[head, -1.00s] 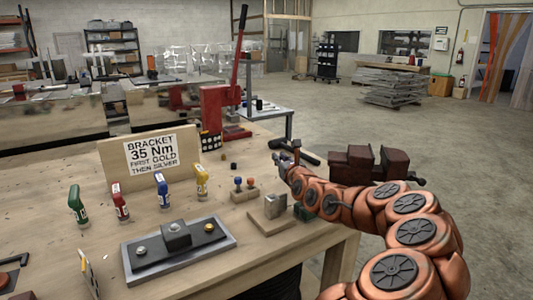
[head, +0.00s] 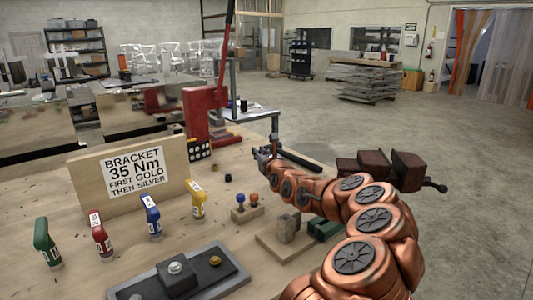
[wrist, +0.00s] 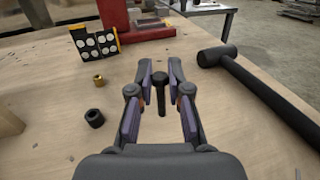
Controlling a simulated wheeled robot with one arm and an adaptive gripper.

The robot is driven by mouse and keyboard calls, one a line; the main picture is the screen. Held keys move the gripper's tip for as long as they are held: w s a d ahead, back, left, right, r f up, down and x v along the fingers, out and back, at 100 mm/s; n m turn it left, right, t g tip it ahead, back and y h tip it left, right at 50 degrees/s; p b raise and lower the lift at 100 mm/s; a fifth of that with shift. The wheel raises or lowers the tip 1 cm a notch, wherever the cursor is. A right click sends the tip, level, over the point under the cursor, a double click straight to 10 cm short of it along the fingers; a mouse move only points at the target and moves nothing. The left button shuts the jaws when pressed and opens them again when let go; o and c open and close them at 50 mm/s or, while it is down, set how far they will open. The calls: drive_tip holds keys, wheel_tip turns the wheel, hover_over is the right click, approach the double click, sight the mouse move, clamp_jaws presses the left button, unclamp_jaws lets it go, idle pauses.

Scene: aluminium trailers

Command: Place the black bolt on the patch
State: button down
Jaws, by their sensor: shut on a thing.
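In the wrist view the black bolt (wrist: 160,92) stands head up between the fingertips of my gripper (wrist: 160,84), which is shut on it. I cannot tell whether the bolt's lower end touches the wooden table. In the head view my gripper (head: 266,156) is over the far right part of the table, and the bolt is too small to make out there. I cannot pick out the patch with certainty in either view.
A hammer (wrist: 265,92) lies close to the right of my gripper. A black nut (wrist: 94,118) and a brass nut (wrist: 98,80) lie to its left. A dotted black block (wrist: 95,43) and a red press (head: 203,115) stand beyond. A grey bracket plate (head: 232,268) lies near front.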

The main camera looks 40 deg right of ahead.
drive_tip(key=w+d, duration=0.1)
drive_tip(key=d, duration=0.1)
drive_tip(key=w+d+p, duration=0.1)
drive_tip(key=w+d, duration=0.1)
drive_tip(key=w+d+p, duration=0.1)
drive_tip(key=w+d, duration=0.1)
drive_tip(key=shift+w+d+f, duration=0.15)
drive_tip(key=shift+d+f, duration=0.15)
drive_tip(key=shift+d, duration=0.05)
drive_tip(key=shift+w+d+f+p, duration=0.2)
drive_tip(key=shift+w+d+p, duration=0.35)
drive_tip(key=shift+d, duration=0.1)
drive_tip(key=shift+w+d, duration=0.4)
drive_tip(key=shift+d, duration=0.2)
drive_tip(key=shift+w+d+p, duration=0.35)
drive_tip(key=shift+w+d, duration=0.1)
drive_tip(key=shift+w, duration=0.05)
drive_tip(key=shift+f, duration=1.8)
drive_tip(key=shift+f, duration=0.15)
drive_tip(key=c, duration=1.1)
unclamp_jaws()
drive_tip(key=shift+b+v, duration=0.6)
drive_tip(key=shift+v, duration=3.1)
